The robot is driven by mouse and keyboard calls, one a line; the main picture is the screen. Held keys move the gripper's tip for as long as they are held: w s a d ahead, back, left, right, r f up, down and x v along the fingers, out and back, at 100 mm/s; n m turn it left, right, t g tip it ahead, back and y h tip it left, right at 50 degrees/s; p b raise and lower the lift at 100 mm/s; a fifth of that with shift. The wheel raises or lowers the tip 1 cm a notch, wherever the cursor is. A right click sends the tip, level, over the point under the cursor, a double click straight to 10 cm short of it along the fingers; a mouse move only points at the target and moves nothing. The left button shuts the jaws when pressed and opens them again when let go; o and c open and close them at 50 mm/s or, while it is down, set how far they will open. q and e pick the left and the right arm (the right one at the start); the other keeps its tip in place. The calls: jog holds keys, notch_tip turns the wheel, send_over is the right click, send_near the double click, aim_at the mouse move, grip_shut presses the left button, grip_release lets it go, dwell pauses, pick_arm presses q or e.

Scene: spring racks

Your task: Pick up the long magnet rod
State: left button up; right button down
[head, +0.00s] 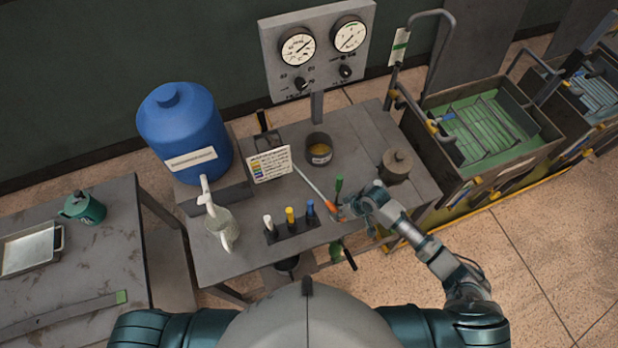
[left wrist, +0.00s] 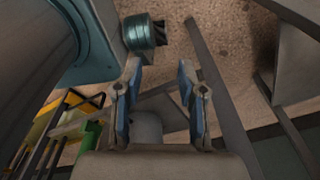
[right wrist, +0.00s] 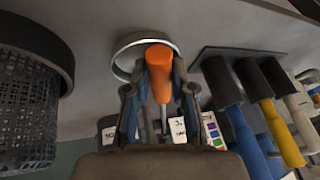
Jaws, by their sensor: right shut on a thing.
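The long magnet rod (head: 314,184) has a thin silver shaft and an orange handle. In the head view it slants across the right half of the bench, with the handle end near the front edge. My right gripper (head: 351,208) is at that handle end. In the right wrist view the orange handle (right wrist: 161,72) lies between the fingers of my right gripper (right wrist: 160,88), which is shut on it. My left gripper (left wrist: 160,75) shows only in the left wrist view. Its fingers are apart, with nothing between them, above the floor.
A black holder (head: 291,231) with coloured-handled tools stands left. A blue drum (head: 184,130) and a gauge panel (head: 320,62) stand behind.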

jog(key=shift+a+r, duration=0.15)
jog(key=shift+a, duration=0.4)
jog(key=shift+a+r, duration=0.15)
jog(key=shift+a, duration=0.35)
jog(key=shift+r+b, duration=0.3)
jog(key=d, duration=0.1)
jog(key=s+d, duration=0.1)
jog(key=d, duration=0.1)
jog(key=d+b, duration=0.1)
jog(key=d, duration=0.1)
jog(key=shift+s+d+f, duration=0.1)
jog(key=shift+s, duration=0.3)
pick_arm(q)
jog(key=a+f, duration=0.2)
jog(key=shift+a+f, duration=0.2)
jog(key=shift+a, duration=0.2)
pick_arm(e)
notch_tip(320, 180, up, 14)
jog(key=shift+a, duration=0.2)
